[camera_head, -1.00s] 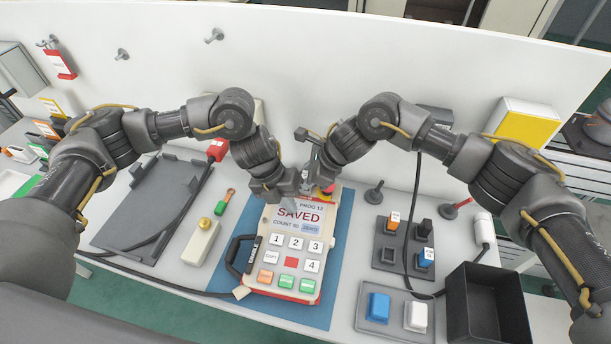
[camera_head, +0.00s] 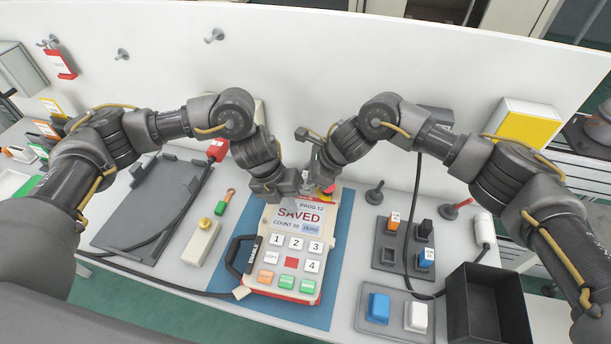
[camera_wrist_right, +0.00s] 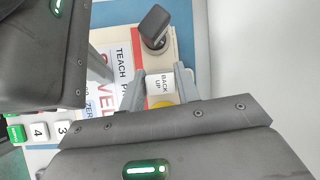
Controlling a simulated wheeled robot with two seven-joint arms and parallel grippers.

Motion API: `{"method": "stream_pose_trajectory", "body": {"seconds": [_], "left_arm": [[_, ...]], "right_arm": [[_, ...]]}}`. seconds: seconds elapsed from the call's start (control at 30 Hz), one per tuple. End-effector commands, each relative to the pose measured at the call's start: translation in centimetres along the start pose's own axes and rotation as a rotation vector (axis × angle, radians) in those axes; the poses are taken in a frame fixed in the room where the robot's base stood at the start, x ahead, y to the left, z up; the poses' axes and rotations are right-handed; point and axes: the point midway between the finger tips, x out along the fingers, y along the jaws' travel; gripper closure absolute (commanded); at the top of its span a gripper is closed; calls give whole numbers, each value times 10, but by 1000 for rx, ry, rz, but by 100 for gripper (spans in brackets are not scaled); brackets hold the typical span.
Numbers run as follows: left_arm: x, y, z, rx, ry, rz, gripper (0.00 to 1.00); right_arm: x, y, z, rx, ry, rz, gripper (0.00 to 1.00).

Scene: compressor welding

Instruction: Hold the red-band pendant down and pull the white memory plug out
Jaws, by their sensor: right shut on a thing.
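The teach pendant (camera_head: 262,262) lies face up on a blue mat, cream with red edging, its screen reading SAVED. My left gripper (camera_head: 290,195) is at its top left edge, fingers low against or just over the surface; I cannot tell whether they touch. In the right wrist view, one of its fingers (camera_wrist_right: 99,66) shows beside the screen; the jaw opening is hidden. My right gripper (camera_wrist_right: 160,92) is at the pendant's top right, its fingers on both sides of the white plug (camera_wrist_right: 160,82) labelled BACK UP, shut on it. I cannot tell whether the plug is seated.
A dark knob (camera_wrist_right: 155,24) stands near the plug. A grey tray (camera_head: 135,235) lies left, beside a beige box with a yellow button (camera_head: 203,240). Right are a socket plate (camera_head: 387,258) with coloured plugs, blue and white blocks, and a black bin (camera_head: 458,300). A white wall stands behind.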

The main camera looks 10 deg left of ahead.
Motion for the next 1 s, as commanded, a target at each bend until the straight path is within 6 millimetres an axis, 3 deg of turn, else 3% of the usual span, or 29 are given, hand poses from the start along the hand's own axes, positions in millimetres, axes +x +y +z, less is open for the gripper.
{"method": "stream_pose_trajectory", "body": {"seconds": [0.37,0.8,1.0], "left_arm": [[2,3,-2,-3,4,6,100],[3,3,-2,-2,7,7,100],[3,3,-2,-2,7,7,100]], "right_arm": [[-7,-2,5,-4,-1,-2,100],[-34,-6,21,-4,-1,-2,100],[-38,-6,23,-2,-1,-1,100]]}}
